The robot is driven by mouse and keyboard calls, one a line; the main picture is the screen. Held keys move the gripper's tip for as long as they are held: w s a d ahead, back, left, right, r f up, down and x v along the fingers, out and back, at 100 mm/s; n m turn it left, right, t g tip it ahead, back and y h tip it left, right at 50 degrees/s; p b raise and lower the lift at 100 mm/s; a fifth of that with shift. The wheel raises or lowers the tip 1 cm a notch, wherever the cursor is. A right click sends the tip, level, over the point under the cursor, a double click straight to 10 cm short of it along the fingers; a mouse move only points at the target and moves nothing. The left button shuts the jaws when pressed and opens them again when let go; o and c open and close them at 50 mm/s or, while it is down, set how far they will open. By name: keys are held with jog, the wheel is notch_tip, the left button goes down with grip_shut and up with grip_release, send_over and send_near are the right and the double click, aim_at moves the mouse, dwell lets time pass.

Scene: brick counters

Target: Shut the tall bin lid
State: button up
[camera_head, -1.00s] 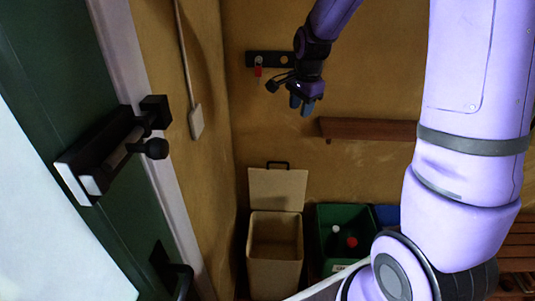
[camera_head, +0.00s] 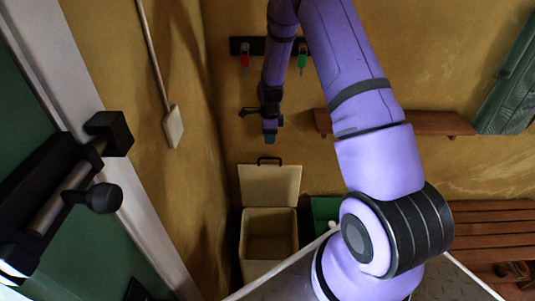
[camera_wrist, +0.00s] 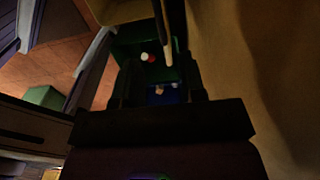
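The tall bin (camera_head: 244,246) is cream, stands against the back wall, and its inside shows from above. Its lid (camera_head: 270,187) is open and stands up at the back, with a black handle (camera_head: 269,160) along its top edge. My gripper (camera_head: 270,137) points down just above the handle in the head view, with a small gap in the picture. Contact is not visible. The cream patch at the top of the wrist view (camera_wrist: 118,10) appears to be part of the bin.
A green bin (camera_head: 325,209) stands right of the tall bin, partly behind my arm; the wrist view shows white and red items in it. A wooden shelf (camera_head: 430,123) and key hooks (camera_head: 245,47) are on the wall. A door (camera_head: 75,225) is at left, a slatted bench (camera_head: 490,226) at right.

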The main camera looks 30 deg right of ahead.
notch_tip(320, 180, down, 10)
jog(key=shift+r, duration=0.2)
dwell(0.3)
grip_shut()
